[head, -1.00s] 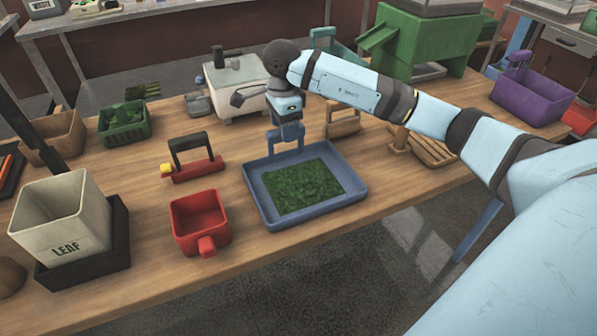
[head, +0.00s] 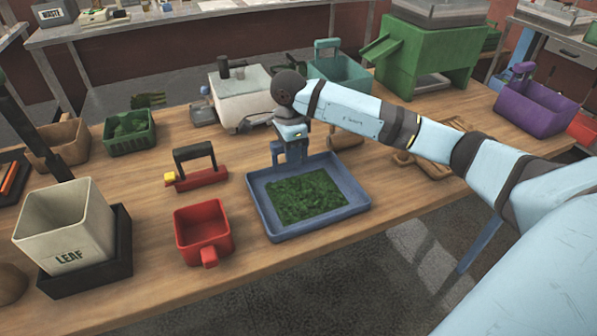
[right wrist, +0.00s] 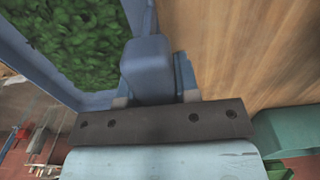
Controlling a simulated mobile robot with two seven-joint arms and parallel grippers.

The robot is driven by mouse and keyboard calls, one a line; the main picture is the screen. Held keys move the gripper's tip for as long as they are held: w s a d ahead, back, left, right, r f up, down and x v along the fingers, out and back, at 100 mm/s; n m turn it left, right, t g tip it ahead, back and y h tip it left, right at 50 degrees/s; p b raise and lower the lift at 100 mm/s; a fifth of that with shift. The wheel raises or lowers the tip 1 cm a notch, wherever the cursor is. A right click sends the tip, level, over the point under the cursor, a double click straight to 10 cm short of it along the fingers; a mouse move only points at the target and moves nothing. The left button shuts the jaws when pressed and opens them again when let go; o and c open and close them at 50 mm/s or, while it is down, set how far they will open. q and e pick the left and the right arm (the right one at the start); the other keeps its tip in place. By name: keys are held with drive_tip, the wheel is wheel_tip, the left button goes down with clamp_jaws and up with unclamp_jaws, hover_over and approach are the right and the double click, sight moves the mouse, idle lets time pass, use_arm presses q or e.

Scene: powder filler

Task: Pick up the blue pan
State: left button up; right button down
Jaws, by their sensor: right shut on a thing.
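The blue pan (head: 262,222) is a shallow rectangular tray holding chopped green leaf (head: 306,200). It appears to rest flat on the wooden table near its front edge. Its upright blue handle is at the back side. My right gripper (head: 290,150) has come down over this handle and is shut on it. In the right wrist view the handle (right wrist: 148,70) stands between the fingers, with the pan's rim and leaf at upper left. My left gripper is not in view.
A red scoop box (head: 203,233) and a red tool with a black handle (head: 196,176) lie left of the pan. A white machine (head: 240,92) stands behind, and a wooden rack (head: 432,160) to the right. The LEAF bin (head: 68,225) is at far left.

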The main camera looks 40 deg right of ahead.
drive_tip(key=shift+r, duration=0.1)
wheel_tip(320, 180, up, 27)
drive_tip(key=p, duration=0.6)
drive_tip(key=shift+a, duration=0.1)
idle(0.3)
